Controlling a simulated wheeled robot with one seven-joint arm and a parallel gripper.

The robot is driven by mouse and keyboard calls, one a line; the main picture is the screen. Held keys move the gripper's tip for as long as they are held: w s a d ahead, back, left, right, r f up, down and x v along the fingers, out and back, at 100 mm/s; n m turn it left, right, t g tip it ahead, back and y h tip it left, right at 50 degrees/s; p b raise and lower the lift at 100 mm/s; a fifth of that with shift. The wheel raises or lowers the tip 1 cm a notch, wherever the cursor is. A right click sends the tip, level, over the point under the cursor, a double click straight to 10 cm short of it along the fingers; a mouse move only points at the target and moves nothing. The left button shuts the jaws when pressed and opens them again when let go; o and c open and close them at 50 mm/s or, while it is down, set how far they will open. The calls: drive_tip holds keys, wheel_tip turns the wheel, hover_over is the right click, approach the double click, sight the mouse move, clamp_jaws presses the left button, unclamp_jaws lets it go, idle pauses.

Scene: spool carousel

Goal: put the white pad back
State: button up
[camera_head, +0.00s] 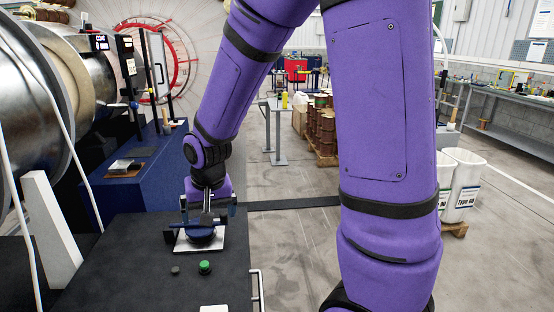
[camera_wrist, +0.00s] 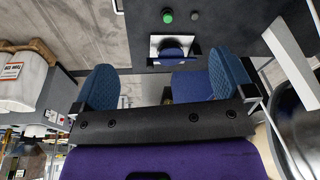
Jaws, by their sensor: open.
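In the wrist view the white pad (camera_wrist: 156,43) and the blue piece (camera_wrist: 172,52) show beyond the fingers, near the table edge.
A green button (camera_head: 205,267) and a small dark knob (camera_head: 175,270) sit on the black table top (camera_head: 120,265) in front of the pad. Another white piece (camera_head: 214,309) is cut off at the bottom edge. A large metal drum (camera_head: 25,90) stands left. Open floor lies right.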

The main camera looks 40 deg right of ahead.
drive_tip(key=s+d+r+n+t, duration=0.1)
drive_tip(key=s+r+n, duration=0.1)
drive_tip(key=s+r, duration=0.7)
drive_tip(key=s+d+r+n+t, duration=0.1)
drive_tip(key=s+d+r+n, duration=0.1)
drive_tip(key=s+r, duration=0.8)
drive_tip(key=shift+s+d+t, duration=0.25)
drive_tip(key=shift+s+t, duration=0.15)
